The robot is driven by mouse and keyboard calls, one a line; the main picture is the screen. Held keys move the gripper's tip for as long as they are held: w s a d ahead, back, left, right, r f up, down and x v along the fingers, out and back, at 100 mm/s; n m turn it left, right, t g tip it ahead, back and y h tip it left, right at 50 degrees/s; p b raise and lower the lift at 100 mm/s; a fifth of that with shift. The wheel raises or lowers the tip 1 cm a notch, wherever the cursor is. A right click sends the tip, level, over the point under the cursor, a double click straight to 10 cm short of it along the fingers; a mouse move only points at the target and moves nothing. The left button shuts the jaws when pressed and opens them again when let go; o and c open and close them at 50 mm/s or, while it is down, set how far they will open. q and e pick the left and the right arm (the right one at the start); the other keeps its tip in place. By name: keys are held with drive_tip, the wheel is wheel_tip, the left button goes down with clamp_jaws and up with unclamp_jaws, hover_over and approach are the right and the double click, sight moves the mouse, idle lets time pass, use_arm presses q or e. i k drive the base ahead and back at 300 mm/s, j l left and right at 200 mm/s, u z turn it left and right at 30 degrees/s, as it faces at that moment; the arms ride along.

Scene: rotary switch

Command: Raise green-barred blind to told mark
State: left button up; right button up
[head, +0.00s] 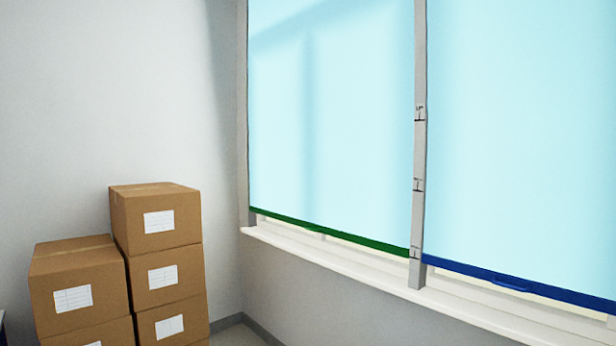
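The light-blue blind (335,110) on the left window hangs almost down to the sill and ends in a green bar (345,236). A small tab shows under the middle of the green bar. A grey post (419,150) stands between this blind and the one to its right. The post carries small dark marks at three heights; the upper mark (420,113), middle mark (417,184) and lower mark (415,253) have lettering too small to read. The green bar's right end is level with the lower mark. Neither of my grippers is in view.
A second light-blue blind (520,130) with a blue bar (555,291) and a handle hangs at the right. A white sill (330,262) runs below both. Stacked cardboard boxes (160,250) stand by the left wall. Little floor shows between boxes and window wall.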

sight(348, 180)
drive_tip(key=i+j+u, duration=0.15)
drive_tip(key=i, duration=0.3)
drive_tip(key=i+j+u, duration=0.1)
drive_tip(key=i, duration=0.35)
drive_tip(key=i+j+u, duration=0.15)
drive_tip(key=i, duration=0.35)
drive_tip(key=j, duration=0.05)
